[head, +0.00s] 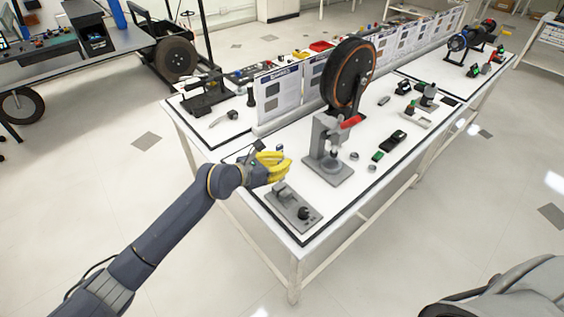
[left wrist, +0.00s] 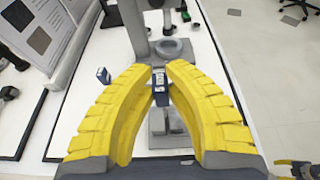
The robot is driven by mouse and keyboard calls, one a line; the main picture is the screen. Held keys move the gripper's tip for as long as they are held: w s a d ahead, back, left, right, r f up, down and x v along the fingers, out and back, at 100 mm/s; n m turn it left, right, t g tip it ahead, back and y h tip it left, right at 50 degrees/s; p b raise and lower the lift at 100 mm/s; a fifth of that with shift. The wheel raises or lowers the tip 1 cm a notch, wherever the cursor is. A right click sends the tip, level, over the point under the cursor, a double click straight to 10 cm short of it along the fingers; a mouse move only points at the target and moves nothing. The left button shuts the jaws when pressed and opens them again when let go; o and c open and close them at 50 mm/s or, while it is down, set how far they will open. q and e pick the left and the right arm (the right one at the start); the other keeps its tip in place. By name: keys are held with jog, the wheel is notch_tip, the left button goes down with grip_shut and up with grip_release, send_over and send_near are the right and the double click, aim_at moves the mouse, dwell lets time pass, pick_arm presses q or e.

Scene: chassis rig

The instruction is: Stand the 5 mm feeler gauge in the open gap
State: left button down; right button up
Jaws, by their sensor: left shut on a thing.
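My left gripper (head: 282,167) has yellow fingers and is over the near end of the white table. In the left wrist view its fingers (left wrist: 160,80) are shut on a small dark blue block with a pale mark, which I take to be the feeler gauge (left wrist: 160,90). The fingers hide its sides, and its size marking is too small to read. A grey fixture plate (head: 282,206) with a black knob (head: 304,213) lies just below the gripper. It also shows behind the gauge in the left wrist view (left wrist: 158,143); I cannot make out the gap.
Another small blue block (left wrist: 103,76) stands left of the fingers, beside a pale, blue-edged piece (left wrist: 92,92). A grey press-like stand (head: 327,150) with a red handle and a large wheel (head: 350,75) stand beyond the gripper. Panels (head: 280,95) line the table's middle.

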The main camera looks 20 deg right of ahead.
aim_at(282, 180)
pick_arm(q)
jog(key=shift+f, duration=4)
jog(key=c, duration=1.3)
grip_release()
jog(key=shift+c, duration=0.2)
